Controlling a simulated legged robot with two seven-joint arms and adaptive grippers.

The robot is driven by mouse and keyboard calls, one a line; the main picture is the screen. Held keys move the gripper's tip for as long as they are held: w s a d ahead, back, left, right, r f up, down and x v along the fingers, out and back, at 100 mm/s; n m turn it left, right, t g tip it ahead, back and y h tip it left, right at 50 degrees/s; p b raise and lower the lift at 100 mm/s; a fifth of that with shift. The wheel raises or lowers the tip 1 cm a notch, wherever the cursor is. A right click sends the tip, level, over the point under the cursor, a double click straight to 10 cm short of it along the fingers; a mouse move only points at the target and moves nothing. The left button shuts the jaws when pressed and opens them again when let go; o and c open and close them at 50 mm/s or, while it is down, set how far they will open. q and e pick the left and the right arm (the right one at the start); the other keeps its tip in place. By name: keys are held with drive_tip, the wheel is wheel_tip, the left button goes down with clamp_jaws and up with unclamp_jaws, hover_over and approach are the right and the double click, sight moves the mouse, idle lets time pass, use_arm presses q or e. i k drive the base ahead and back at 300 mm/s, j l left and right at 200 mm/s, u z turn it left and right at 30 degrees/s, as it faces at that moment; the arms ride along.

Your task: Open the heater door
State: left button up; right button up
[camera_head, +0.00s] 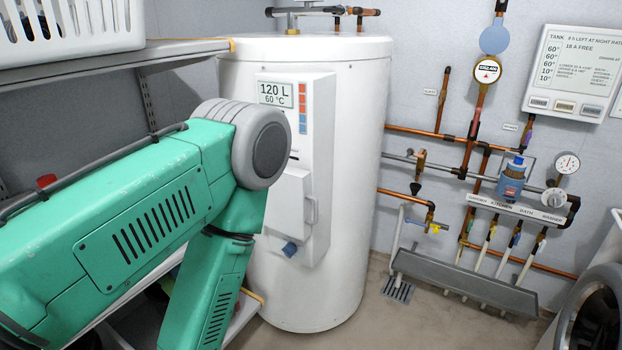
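The heater is a tall white cylindrical tank (345,150) standing in the middle of the view. Its front carries a white panel with a display (275,94) reading 120 L and 60 °C and a strip of red and blue marks. Below is a small white heater door (291,198) with a handle (313,209) at its right edge; it looks shut, and its left part is hidden behind my green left arm. A blue knob (290,249) sits under the door. My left arm comes in from the left and bends down in front of the heater. Neither gripper is in view.
A grey shelf (120,62) with a white basket (70,28) stands at the left. Copper pipes and valves, a gauge (567,163) and a white notice board (572,72) are on the right wall. A grey round-rimmed object (566,325) stands at lower right. Floor right of the tank is partly clear.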

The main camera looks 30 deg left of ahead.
sight(288, 211)
drive_tip(key=u, duration=1.1)
